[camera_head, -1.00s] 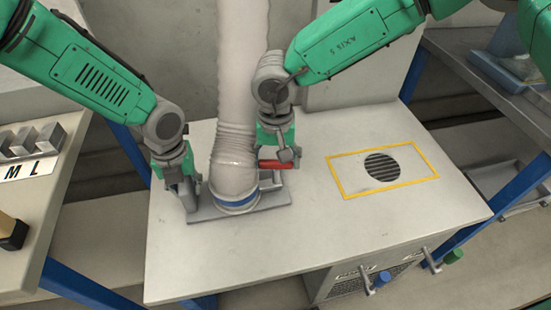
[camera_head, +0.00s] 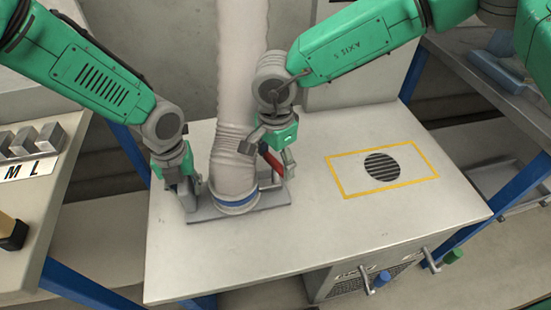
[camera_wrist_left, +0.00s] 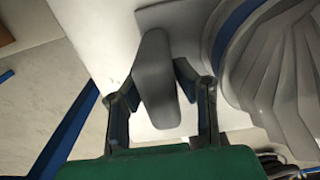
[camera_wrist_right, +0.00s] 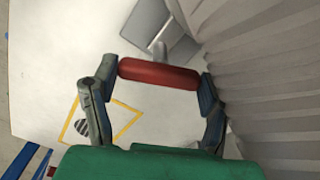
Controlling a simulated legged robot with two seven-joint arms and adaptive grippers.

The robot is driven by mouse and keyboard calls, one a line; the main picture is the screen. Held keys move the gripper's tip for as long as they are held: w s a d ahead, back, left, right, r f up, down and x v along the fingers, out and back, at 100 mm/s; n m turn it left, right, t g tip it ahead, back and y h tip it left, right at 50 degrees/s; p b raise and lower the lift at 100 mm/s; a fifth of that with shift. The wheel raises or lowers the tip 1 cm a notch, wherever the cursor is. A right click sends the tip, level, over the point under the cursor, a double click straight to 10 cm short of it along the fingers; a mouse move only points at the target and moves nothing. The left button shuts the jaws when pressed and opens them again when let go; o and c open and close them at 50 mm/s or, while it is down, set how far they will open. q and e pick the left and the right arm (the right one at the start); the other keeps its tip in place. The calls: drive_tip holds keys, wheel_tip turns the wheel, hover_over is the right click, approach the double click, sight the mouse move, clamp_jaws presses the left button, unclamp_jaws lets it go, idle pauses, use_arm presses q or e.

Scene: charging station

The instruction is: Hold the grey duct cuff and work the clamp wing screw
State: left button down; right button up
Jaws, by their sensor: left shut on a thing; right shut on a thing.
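The ribbed beige duct (camera_head: 234,150) stands upright and ends in a blue band (camera_head: 237,206) on a grey base plate (camera_head: 262,204). My left gripper (camera_head: 188,196) is at the left end of this base. In the left wrist view its fingers are shut on a grey upright grip (camera_wrist_left: 157,75) beside the blue-banded duct end. My right gripper (camera_head: 268,162) is right of the duct, shut on the red bar of the wing screw (camera_head: 273,165). The red bar also shows between the fingers in the right wrist view (camera_wrist_right: 158,74). The fingers partly hide it in the head view.
The white bench top (camera_head: 320,240) is clear in front and to the right. A yellow frame around a round dark grille (camera_head: 382,167) lies to the right. A panel with grey blocks and letters (camera_head: 28,165) stands at the left.

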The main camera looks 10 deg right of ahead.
sight(275, 161)
drive_tip(key=m, duration=0.4)
drive_tip(key=shift+a+m, duration=0.1)
drive_tip(key=shift+m, duration=1.8)
drive_tip(key=o, duration=1.2)
drive_tip(key=shift+r, duration=0.1)
wheel_tip(275, 161, up, 12)
drive_tip(key=shift+f, duration=0.15)
